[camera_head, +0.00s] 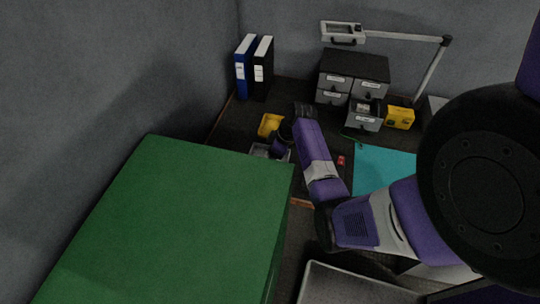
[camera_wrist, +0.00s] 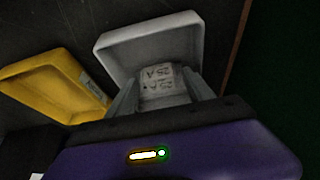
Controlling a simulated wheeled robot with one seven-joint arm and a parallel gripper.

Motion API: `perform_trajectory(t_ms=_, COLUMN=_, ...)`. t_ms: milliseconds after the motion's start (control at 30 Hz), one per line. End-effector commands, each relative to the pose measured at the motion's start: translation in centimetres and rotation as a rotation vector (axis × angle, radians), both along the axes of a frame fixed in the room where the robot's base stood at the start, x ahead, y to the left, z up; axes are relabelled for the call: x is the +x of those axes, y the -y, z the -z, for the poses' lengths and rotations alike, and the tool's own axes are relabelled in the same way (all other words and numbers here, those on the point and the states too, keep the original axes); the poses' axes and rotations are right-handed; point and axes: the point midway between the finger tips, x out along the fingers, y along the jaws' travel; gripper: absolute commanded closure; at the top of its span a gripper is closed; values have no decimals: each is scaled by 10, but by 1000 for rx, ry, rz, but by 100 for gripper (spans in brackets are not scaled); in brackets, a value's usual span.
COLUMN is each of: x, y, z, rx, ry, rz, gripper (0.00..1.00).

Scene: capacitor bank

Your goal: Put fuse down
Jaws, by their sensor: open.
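The fuse (camera_wrist: 158,78) is a pale block with "25A" printed on it. In the wrist view it is in or just above the light grey bin (camera_wrist: 125,43), between my fingers. My gripper (camera_wrist: 163,92) is open, with one finger on each side of the fuse; I cannot tell whether either finger touches it. In the head view the grey bin (camera_head: 256,150) stands on the dark bench behind the green box, partly hidden by my gripper (camera_head: 277,153). The fuse cannot be made out there.
A yellow bin (camera_head: 269,124) stands beside the grey one. A green box (camera_head: 175,215) rises close in front. Binders (camera_head: 254,68), grey drawers (camera_head: 352,77) with one pulled out, a yellow device (camera_head: 399,117) and a teal mat (camera_head: 382,170) share the bench.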

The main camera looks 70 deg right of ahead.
Motion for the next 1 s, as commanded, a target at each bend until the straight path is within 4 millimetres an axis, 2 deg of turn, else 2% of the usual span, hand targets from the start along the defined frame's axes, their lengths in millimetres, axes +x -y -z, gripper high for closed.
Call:
perform_trajectory(t_ms=167, x=-2, y=1, z=-8, rx=-1, ry=1, rz=0, gripper=39)
perform_trajectory(t_ms=267, x=-7, y=1, z=-22, rx=-3, ry=1, rz=1, gripper=39)
perform_trajectory(t_ms=500, x=-26, y=3, z=-68, rx=-4, ry=2, rz=2, gripper=39)
perform_trajectory(t_ms=700, x=-39, y=4, z=-99, rx=-3, ry=1, rz=1, gripper=39)
perform_trajectory(t_ms=1000, x=-46, y=4, z=-114, rx=0, ry=0, rz=0, gripper=39)
